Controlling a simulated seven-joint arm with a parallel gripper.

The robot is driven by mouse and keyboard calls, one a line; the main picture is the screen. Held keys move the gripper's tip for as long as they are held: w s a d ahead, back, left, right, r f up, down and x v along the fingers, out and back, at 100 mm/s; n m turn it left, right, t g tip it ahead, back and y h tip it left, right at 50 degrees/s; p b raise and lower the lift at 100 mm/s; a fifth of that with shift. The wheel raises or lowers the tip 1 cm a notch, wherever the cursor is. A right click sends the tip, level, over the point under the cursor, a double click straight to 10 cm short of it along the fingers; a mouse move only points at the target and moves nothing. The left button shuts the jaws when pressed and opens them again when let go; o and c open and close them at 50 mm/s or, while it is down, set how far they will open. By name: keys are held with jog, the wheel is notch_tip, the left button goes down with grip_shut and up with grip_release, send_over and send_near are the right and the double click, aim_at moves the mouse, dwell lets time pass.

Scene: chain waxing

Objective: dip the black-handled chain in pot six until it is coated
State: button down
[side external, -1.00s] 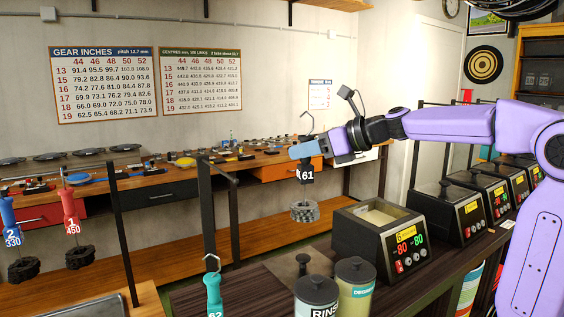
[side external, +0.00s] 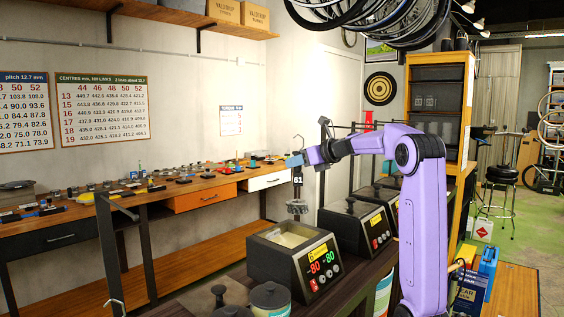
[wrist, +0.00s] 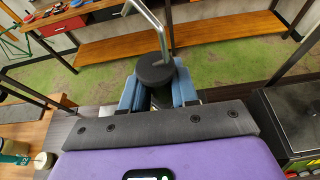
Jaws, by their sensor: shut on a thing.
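My gripper (side external: 295,161) is shut on the black handle (side external: 298,181), tagged 61. The wrist view shows the handle's round black top (wrist: 155,70) between my blue fingers, with a metal hook rising above it. The dark bundled chain (side external: 297,207) hangs below the handle in the side view.
Lidded pots (side external: 355,230) stand in a row beyond pot six. Lidded jars (side external: 270,297) stand in front of it. A dark rail post (side external: 110,240) stands at left. A long workbench (side external: 165,193) runs along the wall.

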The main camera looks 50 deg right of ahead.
aim_at(301, 180)
jog(key=shift+a+f, duration=0.15)
jog(key=shift+f, duration=1.35)
jog(key=shift+a+f, duration=0.1)
jog(key=shift+f, duration=1.45)
notch_tip(301, 180, down, 11)
jog(key=shift+r, duration=0.2)
dwell(4.3)
